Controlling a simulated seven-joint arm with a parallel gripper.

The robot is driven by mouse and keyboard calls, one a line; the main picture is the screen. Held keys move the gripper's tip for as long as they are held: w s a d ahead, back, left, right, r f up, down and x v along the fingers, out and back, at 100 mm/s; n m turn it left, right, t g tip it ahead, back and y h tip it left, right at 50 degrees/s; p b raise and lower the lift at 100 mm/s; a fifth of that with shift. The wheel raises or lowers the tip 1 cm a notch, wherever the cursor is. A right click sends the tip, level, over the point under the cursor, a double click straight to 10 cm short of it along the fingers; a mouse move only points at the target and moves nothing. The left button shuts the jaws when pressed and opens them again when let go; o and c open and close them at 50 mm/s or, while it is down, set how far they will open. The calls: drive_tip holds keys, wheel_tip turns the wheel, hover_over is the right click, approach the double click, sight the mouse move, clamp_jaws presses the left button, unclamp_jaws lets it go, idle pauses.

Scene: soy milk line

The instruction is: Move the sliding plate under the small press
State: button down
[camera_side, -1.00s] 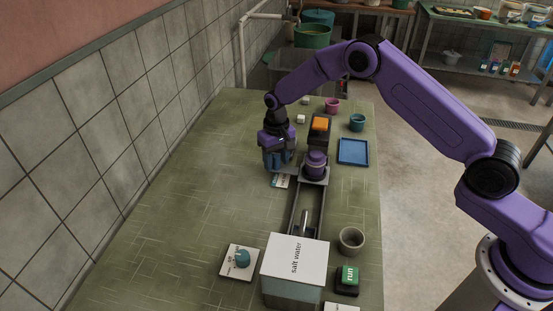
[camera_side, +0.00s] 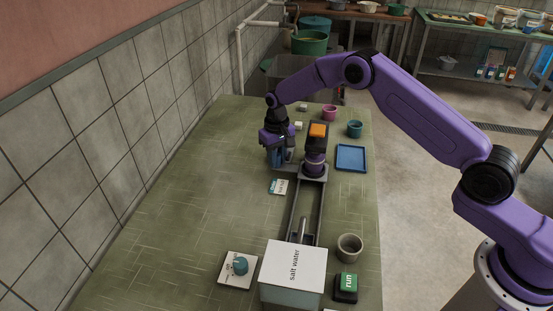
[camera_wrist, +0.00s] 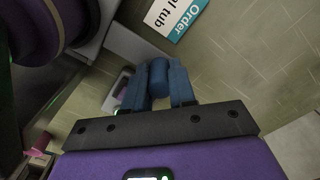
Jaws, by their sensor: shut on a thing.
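The grey sliding plate (camera_side: 322,176) sits on the rail (camera_side: 309,215), with a purple tub (camera_side: 315,167) standing on it. The small press (camera_side: 318,143), black with an orange top, is at the rail's far end. The tub's top reaches the press's lower edge in the side view; how far the plate is under it I cannot tell. My gripper (camera_side: 283,158) is low on the plate's left side. In the wrist view its blue fingers (camera_wrist: 158,82) are shut on a blue upright handle (camera_wrist: 158,72). The handle's join to the plate is hidden.
A salt water box (camera_side: 294,266) stands at the rail's near end, with a grey cup (camera_side: 349,247) and a green run button (camera_side: 346,283) beside it. A blue tray (camera_side: 351,157) lies right of the plate. An order card (camera_side: 278,186) lies left.

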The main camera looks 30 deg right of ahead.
drive_tip(key=shift+w+d, duration=0.25)
drive_tip(key=c, duration=0.9)
unclamp_jaws()
drive_tip(key=shift+a+r, duration=0.1)
drive_tip(key=shift+r, duration=8.65)
drive_tip(key=shift+s, duration=0.1)
